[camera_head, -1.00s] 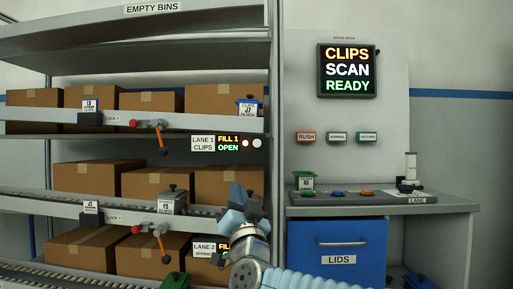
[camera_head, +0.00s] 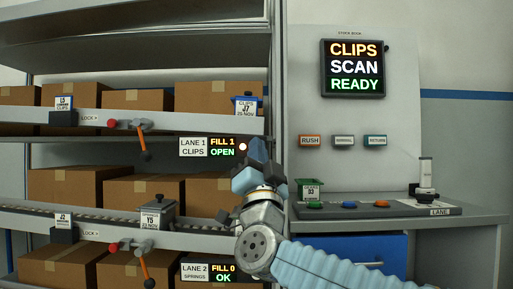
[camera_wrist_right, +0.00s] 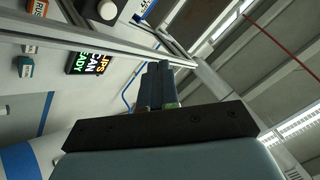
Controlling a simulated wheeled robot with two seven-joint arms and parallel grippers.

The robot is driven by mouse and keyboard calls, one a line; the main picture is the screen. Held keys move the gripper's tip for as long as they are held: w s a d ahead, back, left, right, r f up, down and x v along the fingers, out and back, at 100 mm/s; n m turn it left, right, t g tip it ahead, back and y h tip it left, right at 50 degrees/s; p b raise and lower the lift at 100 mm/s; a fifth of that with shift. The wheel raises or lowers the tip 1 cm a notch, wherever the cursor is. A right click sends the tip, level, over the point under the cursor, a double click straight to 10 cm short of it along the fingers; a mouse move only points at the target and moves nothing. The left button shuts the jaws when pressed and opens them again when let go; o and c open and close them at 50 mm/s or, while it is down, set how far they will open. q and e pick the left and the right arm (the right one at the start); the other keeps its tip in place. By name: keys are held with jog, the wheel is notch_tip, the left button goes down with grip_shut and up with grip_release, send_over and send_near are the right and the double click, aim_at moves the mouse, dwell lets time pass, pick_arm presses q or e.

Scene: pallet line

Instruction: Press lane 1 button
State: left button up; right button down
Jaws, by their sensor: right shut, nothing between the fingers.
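The lane 1 sign (camera_head: 207,147) reads "LANE 1 CLIPS", with a display beside it reading "FILL 1 OPEN". A small round lit spot (camera_head: 242,147) shows at the display's right end. My right gripper (camera_head: 257,150) is shut and empty, pointing up just right of that spot. Its fingers cover the place of the second round spot, the pale one. I cannot tell whether the fingertips touch anything there. In the right wrist view the shut fingers (camera_wrist_right: 158,85) point toward the rack's metal rail, and a pale round piece (camera_wrist_right: 107,10) shows at the top. My left gripper is out of view.
Shelves with cardboard boxes (camera_head: 133,99) fill the left. A second sign, lane 2 (camera_head: 194,271), sits lower. A metal post stands right of my gripper. The console (camera_head: 455,211), with coloured buttons, and the "CLIPS SCAN READY" screen (camera_head: 354,68) are on the right.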

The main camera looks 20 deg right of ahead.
jog(key=w+d+p, duration=0.2)
jog(key=w+p, duration=0.1)
jog(key=w, duration=0.5)
jog(key=shift+w+d+p, duration=0.15)
jog(key=shift+d+p, duration=0.05)
jog(key=shift+p, duration=0.1)
jog(key=shift+w, duration=0.1)
dwell(1.7)
jog(key=shift+w, duration=0.3)
jog(key=shift+w+d, duration=0.2)
jog(key=shift+w, duration=0.2)
dwell(0.6)
jog(key=shift+s, duration=0.1)
jog(key=shift+s+a+b, duration=0.25)
jog(key=shift+s+b, duration=0.4)
jog(key=shift+s, duration=0.05)
